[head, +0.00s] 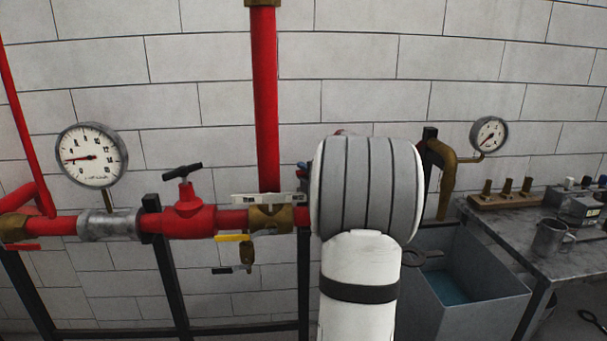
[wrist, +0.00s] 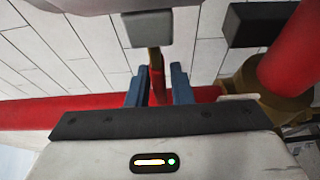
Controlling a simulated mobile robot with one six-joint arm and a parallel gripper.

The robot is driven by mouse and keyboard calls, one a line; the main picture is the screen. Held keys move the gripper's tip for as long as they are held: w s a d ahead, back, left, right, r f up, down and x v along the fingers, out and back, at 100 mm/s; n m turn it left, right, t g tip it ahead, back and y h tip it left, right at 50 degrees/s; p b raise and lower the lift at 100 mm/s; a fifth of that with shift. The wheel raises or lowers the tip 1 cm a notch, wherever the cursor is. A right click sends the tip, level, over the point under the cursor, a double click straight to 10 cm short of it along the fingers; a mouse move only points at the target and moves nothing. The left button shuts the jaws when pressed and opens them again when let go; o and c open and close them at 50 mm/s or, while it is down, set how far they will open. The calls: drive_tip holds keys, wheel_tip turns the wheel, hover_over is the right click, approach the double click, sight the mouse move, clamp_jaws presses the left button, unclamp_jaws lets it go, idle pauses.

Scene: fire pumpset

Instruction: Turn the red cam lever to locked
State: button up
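In the wrist view, my gripper (wrist: 157,82) has its two blue fingers apart. A narrow red piece (wrist: 158,88), which looks like the red cam lever, stands between them, below a brass-coloured part (wrist: 154,61). A narrow gap seems to show beside it, and I see no firm contact. In the head view, my white and grey arm hides the lever and nearly all of the gripper; only a small blue bit shows at the arm's left edge. The lever's locked or unlocked position cannot be told.
A red pipe (head: 265,110) rises from a brass fitting (head: 270,218) left of my arm. A red valve (head: 188,214) and a gauge (head: 92,156) are farther left. A brass elbow (head: 442,165), a grey tank (head: 470,305) and a bench (head: 520,243) stand to the right.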

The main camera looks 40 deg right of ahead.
clamp_jaws()
drive_tip(key=shift+a, duration=0.1)
